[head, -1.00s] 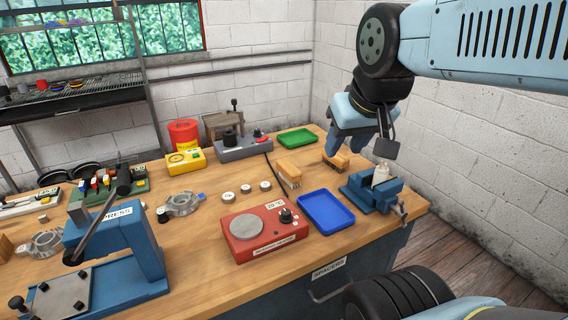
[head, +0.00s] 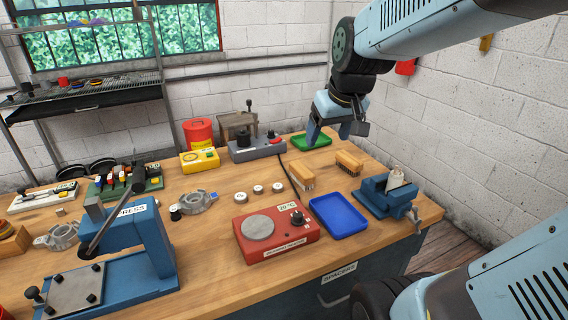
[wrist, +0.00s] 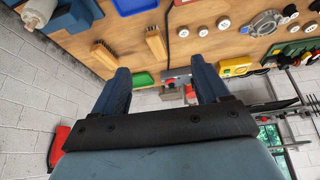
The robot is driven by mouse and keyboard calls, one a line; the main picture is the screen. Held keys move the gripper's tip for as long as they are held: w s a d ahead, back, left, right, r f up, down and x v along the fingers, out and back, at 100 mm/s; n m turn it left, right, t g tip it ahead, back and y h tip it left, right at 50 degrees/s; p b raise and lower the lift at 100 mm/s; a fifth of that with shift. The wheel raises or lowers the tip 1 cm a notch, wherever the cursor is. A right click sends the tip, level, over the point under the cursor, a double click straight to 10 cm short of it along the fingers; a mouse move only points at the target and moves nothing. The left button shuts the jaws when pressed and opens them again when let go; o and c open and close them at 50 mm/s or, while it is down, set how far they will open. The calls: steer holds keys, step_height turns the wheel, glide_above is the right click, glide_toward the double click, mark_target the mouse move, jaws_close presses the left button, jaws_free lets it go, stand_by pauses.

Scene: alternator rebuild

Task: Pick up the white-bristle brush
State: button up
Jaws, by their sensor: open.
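Two wooden-backed brushes lie on the bench. The left one in the head view, with pale bristles, looks like the white-bristle brush (head: 301,176); it also shows in the wrist view (wrist: 155,42). The other brush (head: 348,162), with dark bristles, lies to its right and in the wrist view (wrist: 104,55) is nearer the vise. My gripper (head: 328,131) is open and empty, above the bench's back right, beyond the brushes in the head view. In the wrist view its two blue fingers (wrist: 163,72) stand wide apart, and both brushes lie beyond the fingertips, toward the upper left.
A blue vise (head: 385,197) holding a pale part stands right of the brushes. A blue tray (head: 338,214) and red hotplate-like box (head: 276,232) lie in front. A green tray (head: 312,141) and grey box (head: 257,149) are behind. Small white rings (head: 258,189) lie to the left.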

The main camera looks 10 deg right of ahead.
steer(key=n, duration=0.1)
glide_toward(302, 168)
steer(key=shift+g+y, duration=0.3)
steer(key=shift+g, duration=0.1)
steer(key=x, duration=0.3)
steer(key=d+x, duration=0.1)
steer(key=x, duration=0.1)
steer(key=shift+w+f, duration=0.15)
steer(key=shift+w, duration=0.1)
steer(key=shift+a+x, duration=0.15)
steer(key=shift+x, duration=1.2)
steer(key=shift+a+x, duration=0.15)
steer(key=shift+x, duration=1.15)
steer(key=shift+w+f, duration=0.1)
steer(key=shift+f, duration=0.1)
steer(key=shift+c, duration=0.4)
steer(key=c, duration=1)
steer(key=shift+c, duration=0.2)
